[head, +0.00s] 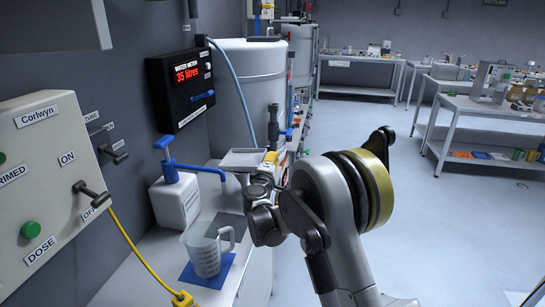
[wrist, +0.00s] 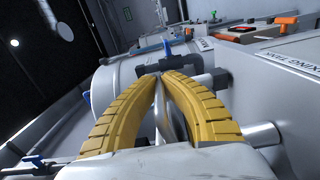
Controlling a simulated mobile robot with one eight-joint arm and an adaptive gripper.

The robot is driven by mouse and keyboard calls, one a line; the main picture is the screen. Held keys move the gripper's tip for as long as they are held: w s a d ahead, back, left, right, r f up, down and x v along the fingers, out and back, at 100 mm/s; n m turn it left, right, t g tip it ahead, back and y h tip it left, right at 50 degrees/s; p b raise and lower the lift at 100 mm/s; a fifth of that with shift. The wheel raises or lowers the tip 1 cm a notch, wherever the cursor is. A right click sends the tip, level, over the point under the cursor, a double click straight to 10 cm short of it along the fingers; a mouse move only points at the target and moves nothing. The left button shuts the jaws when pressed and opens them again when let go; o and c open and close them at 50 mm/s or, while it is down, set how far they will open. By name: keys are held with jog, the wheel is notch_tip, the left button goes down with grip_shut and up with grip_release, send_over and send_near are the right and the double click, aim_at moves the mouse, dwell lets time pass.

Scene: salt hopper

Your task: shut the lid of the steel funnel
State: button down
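A pale grey, flat, square-edged piece (head: 240,160) sits beside the wall behind the jug in the head view. It looks like part of the steel funnel or its lid, but I cannot tell how far the lid stands open. My gripper (head: 270,158) is just right of it, its yellow fingers small in this view. In the wrist view my gripper (wrist: 160,76) has its two yellow ribbed fingers curved in, tips together. Grey metal shows between and behind them, and nothing is clearly held. My arm hides what lies behind it.
A clear jug (head: 206,250) stands on a blue mat (head: 228,262). A white pump bottle (head: 175,200) is behind it. A control panel (head: 45,180) and water meter (head: 182,90) hang on the wall. A white tank (head: 250,85) stands behind. Floor at right is free.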

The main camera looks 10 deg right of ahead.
jog(key=shift+d+f+b, duration=0.1)
jog(key=shift+f+b, duration=0.3)
jog(key=shift+f, duration=0.7)
jog(key=shift+s, duration=0.1)
jog(key=c, duration=1.5)
grip_release()
jog(key=shift+d+f, duration=0.1)
jog(key=v, duration=1.2)
